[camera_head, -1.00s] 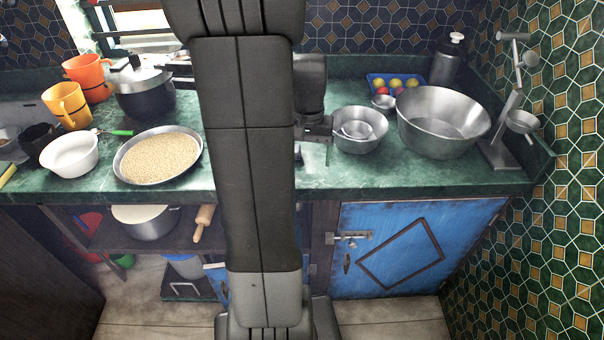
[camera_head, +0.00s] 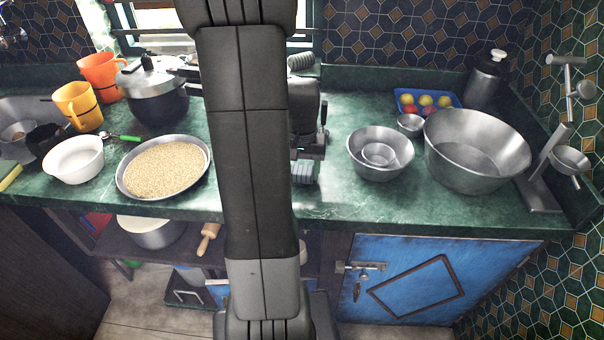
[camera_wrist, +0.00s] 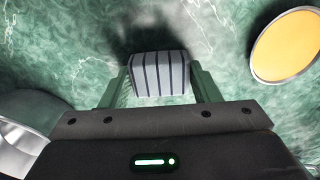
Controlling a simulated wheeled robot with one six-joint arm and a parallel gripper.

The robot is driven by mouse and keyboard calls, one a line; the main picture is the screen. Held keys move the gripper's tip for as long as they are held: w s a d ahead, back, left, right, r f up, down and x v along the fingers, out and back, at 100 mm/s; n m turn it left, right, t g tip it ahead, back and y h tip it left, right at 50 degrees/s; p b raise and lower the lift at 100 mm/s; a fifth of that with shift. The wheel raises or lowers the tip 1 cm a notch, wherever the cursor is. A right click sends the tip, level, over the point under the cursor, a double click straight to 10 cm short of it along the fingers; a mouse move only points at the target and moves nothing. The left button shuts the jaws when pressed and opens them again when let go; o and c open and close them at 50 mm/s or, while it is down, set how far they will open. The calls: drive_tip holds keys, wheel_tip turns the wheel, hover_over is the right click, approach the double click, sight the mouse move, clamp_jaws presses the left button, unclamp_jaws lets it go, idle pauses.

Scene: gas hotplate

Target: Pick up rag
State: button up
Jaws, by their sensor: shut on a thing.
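The rag (camera_wrist: 159,73) is a small grey cloth with dark stripes. In the wrist view it sits between the two fingers of my gripper (camera_wrist: 160,88), which is shut on it. A dark shadow lies on the green counter behind the rag; the height above the counter is hard to judge. In the head view the rag (camera_head: 303,172) shows as a small light striped patch below my gripper (camera_head: 305,157), just right of my arm. My arm hides part of the counter there.
The pan of grain (camera_head: 164,168) is on the left, with a white bowl (camera_head: 74,160) beside it. Nested metal bowls (camera_head: 380,150) and a large metal basin (camera_head: 476,148) stand on the right. The green counter (camera_head: 330,200) is clear near its front edge.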

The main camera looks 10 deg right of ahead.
sight(302, 170)
drive_tip(key=shift+c, duration=0.4)
wheel_tip(302, 170, up, 10)
drive_tip(key=shift+p, duration=0.35)
drive_tip(key=o, duration=0.4)
drive_tip(key=shift+c, duration=1.6)
